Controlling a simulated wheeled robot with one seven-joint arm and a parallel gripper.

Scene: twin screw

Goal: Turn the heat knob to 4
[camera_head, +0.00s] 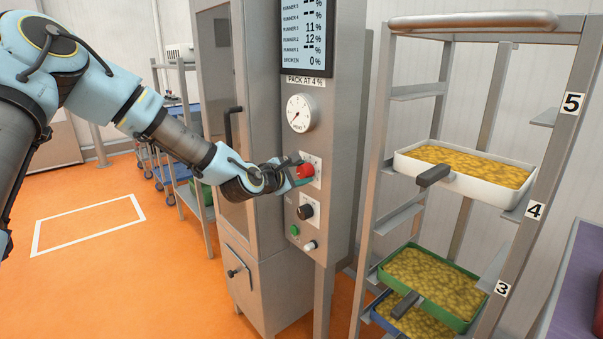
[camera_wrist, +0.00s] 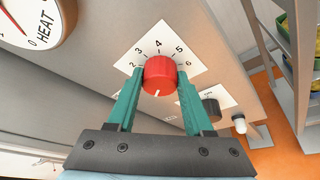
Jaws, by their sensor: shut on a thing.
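The red heat knob (camera_head: 305,171) sits on a white plate on the steel control column. In the wrist view, the knob (camera_wrist: 161,72) has numbers 2 to 6 printed around its upper side, with 4 near the top. A white mark on the knob shows at its lower edge, on the side away from the numbers. My gripper (camera_wrist: 160,78) has one teal finger on each side of the knob and is shut on it. In the head view, my gripper (camera_head: 296,172) reaches the knob from the left and partly covers its plate.
A round heat gauge (camera_head: 299,113) is above the knob; a label reads "PACK AT 4 %" (camera_head: 306,81). A black knob (camera_head: 305,212), green button (camera_head: 294,230) and white knob (camera_head: 309,245) lie below. A rack (camera_head: 440,90) with trays stands at right.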

